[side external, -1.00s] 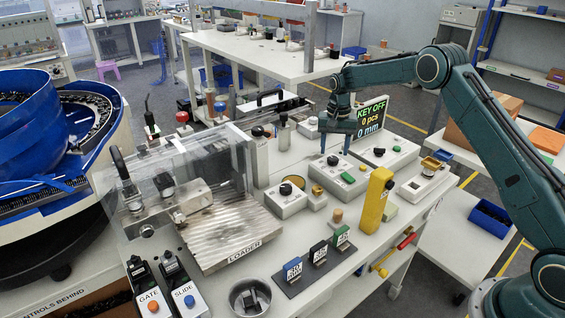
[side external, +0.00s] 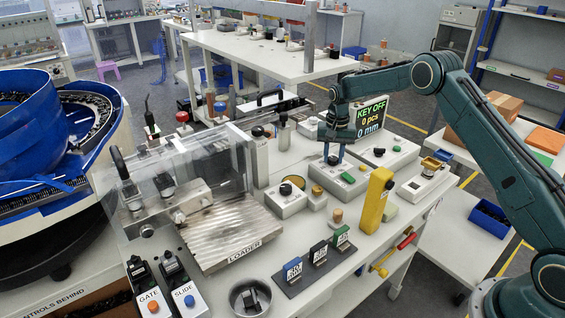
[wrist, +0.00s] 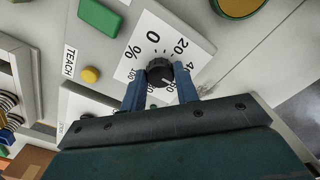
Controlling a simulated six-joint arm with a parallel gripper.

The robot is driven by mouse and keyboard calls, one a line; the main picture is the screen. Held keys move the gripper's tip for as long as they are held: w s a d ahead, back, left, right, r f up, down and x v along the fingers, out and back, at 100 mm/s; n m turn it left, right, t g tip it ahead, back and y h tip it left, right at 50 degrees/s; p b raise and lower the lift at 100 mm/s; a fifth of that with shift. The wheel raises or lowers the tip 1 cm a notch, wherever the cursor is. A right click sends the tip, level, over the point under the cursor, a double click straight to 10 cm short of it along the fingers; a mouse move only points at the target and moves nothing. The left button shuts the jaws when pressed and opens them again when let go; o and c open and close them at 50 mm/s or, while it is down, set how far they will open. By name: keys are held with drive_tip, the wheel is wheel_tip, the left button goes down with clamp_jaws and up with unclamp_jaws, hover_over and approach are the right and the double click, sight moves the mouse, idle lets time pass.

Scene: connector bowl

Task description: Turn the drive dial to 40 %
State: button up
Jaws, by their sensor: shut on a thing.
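The drive dial is a black ribbed knob (wrist: 160,73) on a white scale plate (wrist: 151,38) marked in percent, with 0, 20 and 40 readable in the wrist view. In the side view the dial sits on a grey box (side external: 338,184) left of the screen. My gripper (wrist: 160,79) points down at the dial, with one blue finger on each side. It is shut on the dial. In the side view my gripper (side external: 333,157) largely covers the knob. The fingers and gripper body hide part of the scale, and I cannot tell the pointer's exact reading.
A green button (wrist: 100,18) and a yellow button (wrist: 90,75) beside a TEACH label sit near the dial. A screen (side external: 371,115) reads KEY OFF, 0 pcs, 0 mm. A yellow post (side external: 375,200) stands in front, and a box with a black knob (side external: 286,188) stands left.

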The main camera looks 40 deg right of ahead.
sight(333, 158)
drive_tip(key=shift+n, duration=2.7)
drive_tip(key=o, duration=1)
drive_tip(key=shift+c, duration=0.2)
drive_tip(key=shift+r, duration=0.2)
wheel_tip(333, 158, up, 14)
drive_tip(key=shift+f, duration=0.25)
